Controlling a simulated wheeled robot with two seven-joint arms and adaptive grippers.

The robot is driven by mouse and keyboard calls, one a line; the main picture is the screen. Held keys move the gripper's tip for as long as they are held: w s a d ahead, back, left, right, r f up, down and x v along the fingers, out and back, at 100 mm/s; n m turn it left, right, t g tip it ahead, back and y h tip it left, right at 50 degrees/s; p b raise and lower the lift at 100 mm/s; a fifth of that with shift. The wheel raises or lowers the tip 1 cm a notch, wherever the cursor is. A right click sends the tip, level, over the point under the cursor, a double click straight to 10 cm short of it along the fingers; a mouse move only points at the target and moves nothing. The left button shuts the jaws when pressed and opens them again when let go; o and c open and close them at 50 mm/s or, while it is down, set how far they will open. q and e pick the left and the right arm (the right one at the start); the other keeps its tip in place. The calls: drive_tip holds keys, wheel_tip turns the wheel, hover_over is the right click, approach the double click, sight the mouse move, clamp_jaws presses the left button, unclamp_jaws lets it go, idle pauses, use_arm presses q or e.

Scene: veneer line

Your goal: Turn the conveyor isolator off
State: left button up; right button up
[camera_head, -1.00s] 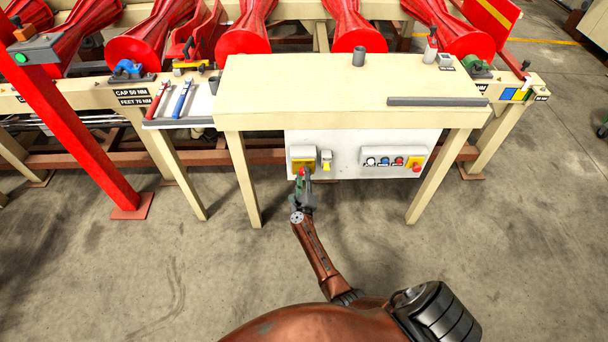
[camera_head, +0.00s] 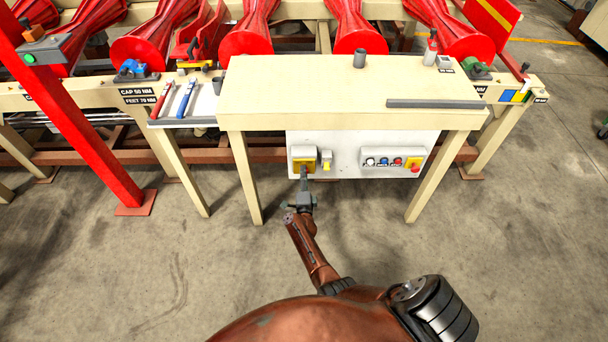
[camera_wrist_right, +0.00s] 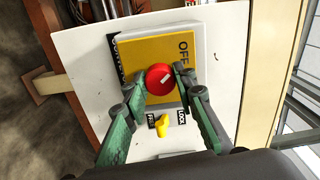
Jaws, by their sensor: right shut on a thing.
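The conveyor isolator is a yellow plate (camera_wrist_right: 140,62) with a round red knob (camera_wrist_right: 159,80), on a white panel; it also shows in the head view (camera_head: 298,152). The word OFF is readable at the plate's upper right; lettering on its left is partly covered. A short white mark on the knob slants up to the right. My right gripper (camera_wrist_right: 160,84) is shut on the red knob, one green finger on each side. In the head view my right gripper (camera_head: 304,173) reaches the isolator from below and hides the knob. My left gripper is not in view.
A small yellow lever (camera_wrist_right: 162,124) with FREE and LOCK labels sits just below the isolator, close to the fingers. A control box (camera_head: 393,160) with several buttons is to the right on the panel. The bench top (camera_head: 310,90) overhangs above; bench legs stand either side.

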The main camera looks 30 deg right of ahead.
drive_tip(key=shift+n, duration=0.6)
drive_tip(key=o, duration=1.2)
drive_tip(key=shift+c, duration=0.2)
